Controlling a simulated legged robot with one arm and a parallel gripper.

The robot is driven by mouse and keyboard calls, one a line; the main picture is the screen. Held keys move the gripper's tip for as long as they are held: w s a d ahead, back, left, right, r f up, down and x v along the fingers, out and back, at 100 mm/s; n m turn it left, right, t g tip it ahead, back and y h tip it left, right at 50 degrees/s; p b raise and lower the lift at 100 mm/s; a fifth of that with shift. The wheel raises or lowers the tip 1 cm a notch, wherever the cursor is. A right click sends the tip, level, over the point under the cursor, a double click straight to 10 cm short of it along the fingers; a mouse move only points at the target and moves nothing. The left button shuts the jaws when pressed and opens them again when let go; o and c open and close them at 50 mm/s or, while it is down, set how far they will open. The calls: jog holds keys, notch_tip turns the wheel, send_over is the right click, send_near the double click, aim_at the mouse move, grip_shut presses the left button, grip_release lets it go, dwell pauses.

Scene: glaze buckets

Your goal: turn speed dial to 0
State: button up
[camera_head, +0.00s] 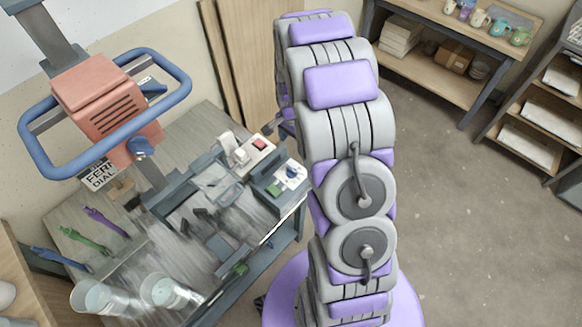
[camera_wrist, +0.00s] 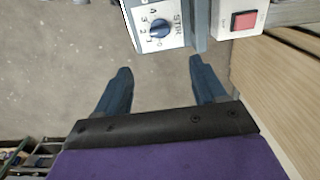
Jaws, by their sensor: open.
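The speed dial (camera_wrist: 160,28) is a small blue knob on a white panel marked "STIR", with digits around it, at the top of the wrist view. Its exact pointer setting is too small to tell. In the head view the dial (camera_head: 291,172) sits on a grey control box at the bench's right end. My gripper (camera_wrist: 160,66) is open and empty in the wrist view. Its two dark blue fingers point up toward the panel, their tips apart from the dial and on either side of its line. In the head view my arm mostly hides the gripper.
A white box with a red switch (camera_wrist: 243,20) stands beside the dial panel. On the bench are clear buckets (camera_head: 165,292) and coloured tools (camera_head: 86,237). A red mixer head with a blue guard ring (camera_head: 104,98) rises above it. The floor (camera_head: 460,220) at right is clear.

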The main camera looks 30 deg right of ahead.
aim_at(292, 169)
notch_tip(292, 169, down, 14)
jog(key=shift+a+f+b, duration=0.15)
jog(key=shift+b, duration=0.95)
jog(key=shift+d+f, duration=0.2)
jog(key=shift+f, duration=0.5)
jog(key=shift+a, duration=0.15)
jog(key=shift+c, duration=0.7)
jog(key=shift+r, duration=0.1)
jog(key=c, duration=0.9)
